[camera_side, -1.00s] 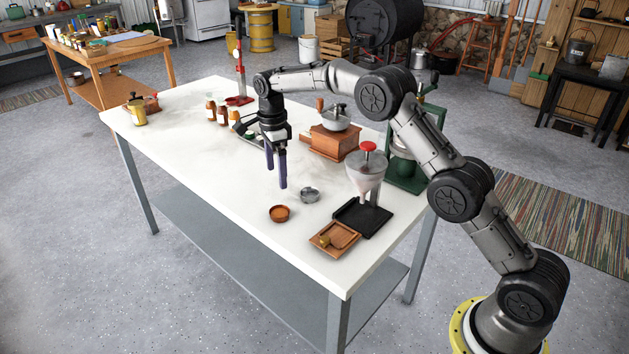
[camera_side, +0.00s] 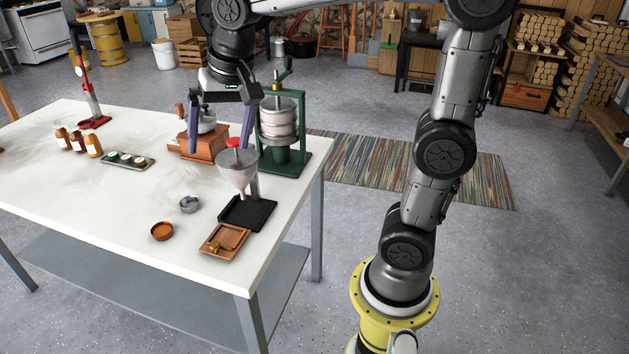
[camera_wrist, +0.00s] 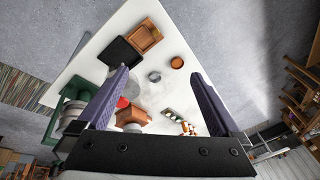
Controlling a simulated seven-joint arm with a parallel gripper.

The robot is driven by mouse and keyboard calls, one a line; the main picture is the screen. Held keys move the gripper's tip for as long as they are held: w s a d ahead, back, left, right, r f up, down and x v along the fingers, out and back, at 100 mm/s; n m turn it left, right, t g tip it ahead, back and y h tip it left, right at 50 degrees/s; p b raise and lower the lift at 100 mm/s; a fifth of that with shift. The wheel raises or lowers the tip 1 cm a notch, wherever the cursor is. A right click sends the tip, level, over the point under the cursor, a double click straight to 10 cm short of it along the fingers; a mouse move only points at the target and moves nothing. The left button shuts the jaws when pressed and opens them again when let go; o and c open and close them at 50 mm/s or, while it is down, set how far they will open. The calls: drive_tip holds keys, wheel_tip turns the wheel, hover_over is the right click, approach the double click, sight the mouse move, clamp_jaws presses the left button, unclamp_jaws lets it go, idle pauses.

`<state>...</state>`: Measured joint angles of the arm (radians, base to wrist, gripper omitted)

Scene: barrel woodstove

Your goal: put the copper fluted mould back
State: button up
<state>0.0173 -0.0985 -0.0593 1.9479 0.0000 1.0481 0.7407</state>
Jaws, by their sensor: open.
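A small round copper-coloured mould (camera_side: 162,231) sits on the white table near its front edge. Its fluting is too small to make out. It also shows in the wrist view (camera_wrist: 177,62). A grey metal mould (camera_side: 189,204) of similar size sits just behind it, apart from it. A shallow wooden tray (camera_side: 232,237) with a small brass-coloured piece (camera_side: 214,246) lies to the right of the copper mould. My gripper (camera_side: 218,149) is open and empty, raised above the table with its fingers pointing down. The wrist view shows both fingers spread wide (camera_wrist: 160,75), with nothing between them.
A funnel dispenser (camera_side: 238,168) stands on a black base (camera_side: 247,213) behind the wooden tray. A wooden grinder (camera_side: 205,144) and a green press (camera_side: 285,130) stand at the back. The table's front left is clear.

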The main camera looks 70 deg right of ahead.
drive_tip(key=s+f+n+t, duration=0.1)
drive_tip(key=s+n, duration=0.3)
drive_tip(key=s, duration=0.4)
drive_tip(key=s+f+n+t, duration=0.1)
drive_tip(key=s+f+n, duration=0.3)
drive_tip(key=s, duration=0.5)
drive_tip(key=shift+s+a+f+n, duration=0.15)
drive_tip(key=shift+a+f+n, duration=0.05)
drive_tip(key=shift+a+n, duration=0.1)
